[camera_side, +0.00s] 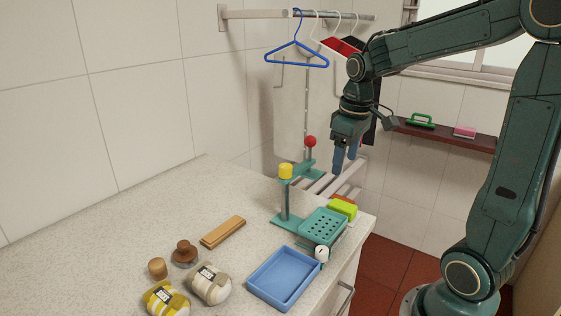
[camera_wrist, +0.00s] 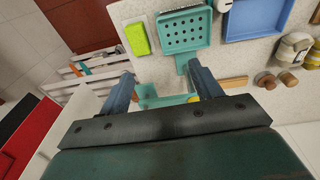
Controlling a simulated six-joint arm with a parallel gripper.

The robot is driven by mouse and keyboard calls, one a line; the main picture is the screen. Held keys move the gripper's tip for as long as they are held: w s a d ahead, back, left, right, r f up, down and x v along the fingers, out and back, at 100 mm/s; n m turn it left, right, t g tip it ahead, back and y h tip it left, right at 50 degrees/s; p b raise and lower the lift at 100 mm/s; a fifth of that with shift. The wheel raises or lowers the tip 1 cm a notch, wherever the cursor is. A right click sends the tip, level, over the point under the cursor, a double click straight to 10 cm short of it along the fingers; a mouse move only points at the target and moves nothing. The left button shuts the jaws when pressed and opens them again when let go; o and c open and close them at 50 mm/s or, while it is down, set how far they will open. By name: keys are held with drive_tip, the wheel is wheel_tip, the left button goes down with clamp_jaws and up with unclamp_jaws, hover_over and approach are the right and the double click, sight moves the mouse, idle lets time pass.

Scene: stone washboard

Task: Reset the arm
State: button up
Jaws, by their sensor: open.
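My gripper (camera_side: 345,160) hangs from my dark green arm above the right back edge of the counter, pointing down. In the wrist view its two blue-grey fingers (camera_wrist: 163,88) are spread apart with nothing held between them. Below the fingers in the wrist view is part of the teal stand (camera_wrist: 148,97), which in the side view (camera_side: 285,205) carries a yellow knob (camera_side: 286,171) on its post. The gripper appears apart from the stand and the other things.
The speckled counter (camera_side: 120,220) holds a teal perforated tray (camera_side: 323,226), a blue tray (camera_side: 284,277), a yellow-green sponge (camera_side: 343,210), a wooden brush (camera_side: 223,232) and several jars and lids. A red ball knob (camera_side: 310,141) stands near the gripper. Hangers (camera_side: 297,54) hang from a rail behind.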

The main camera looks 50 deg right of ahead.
drive_tip(key=s+a+r+t, duration=0.2)
drive_tip(key=s+a+t, duration=0.2)
drive_tip(key=s+a, duration=0.7)
drive_tip(key=shift+s+a+r+y, duration=0.3)
drive_tip(key=shift+s+a+r, duration=0.1)
drive_tip(key=shift+a, duration=0.7)
